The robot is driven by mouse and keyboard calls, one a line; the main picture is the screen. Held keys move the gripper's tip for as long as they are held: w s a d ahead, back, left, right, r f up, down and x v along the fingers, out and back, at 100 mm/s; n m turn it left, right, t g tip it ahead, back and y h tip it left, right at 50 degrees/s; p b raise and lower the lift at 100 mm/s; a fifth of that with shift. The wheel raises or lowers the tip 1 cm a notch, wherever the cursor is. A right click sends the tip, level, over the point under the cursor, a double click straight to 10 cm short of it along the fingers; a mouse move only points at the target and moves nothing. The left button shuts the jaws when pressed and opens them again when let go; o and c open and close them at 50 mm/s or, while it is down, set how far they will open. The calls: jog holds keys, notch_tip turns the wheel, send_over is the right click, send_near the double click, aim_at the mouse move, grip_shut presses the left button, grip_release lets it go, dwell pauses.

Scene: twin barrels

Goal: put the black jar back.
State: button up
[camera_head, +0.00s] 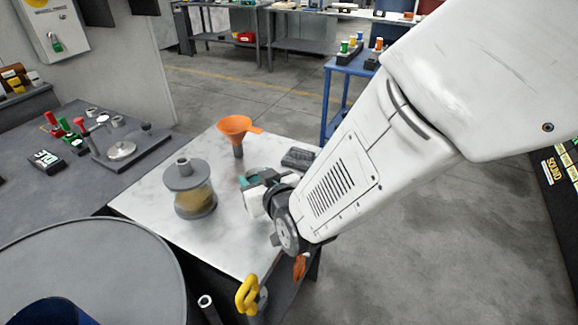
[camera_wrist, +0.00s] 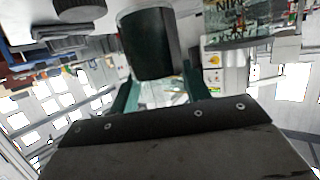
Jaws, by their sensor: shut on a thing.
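The black jar (camera_wrist: 148,42) is a dark, smooth cylinder between the green fingers of my gripper (camera_wrist: 158,82) in the wrist view. My gripper is shut on it. In the head view my gripper (camera_head: 258,180) is over the right part of the light-topped table (camera_head: 225,238). The jar is mostly hidden there by the gripper and wrist, and I cannot tell whether it touches the table.
A clear jar with grey lid and base (camera_head: 190,190) stands left of my gripper. An orange funnel (camera_head: 237,126) and a dark block (camera_head: 298,158) are behind it. A yellow-handled object (camera_head: 247,294) is at the table's front edge. A large round grey lid (camera_head: 95,262) is front left.

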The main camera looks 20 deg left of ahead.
jog(key=shift+f, duration=2.3)
jog(key=shift+f, duration=0.15)
jog(key=o, duration=1.1)
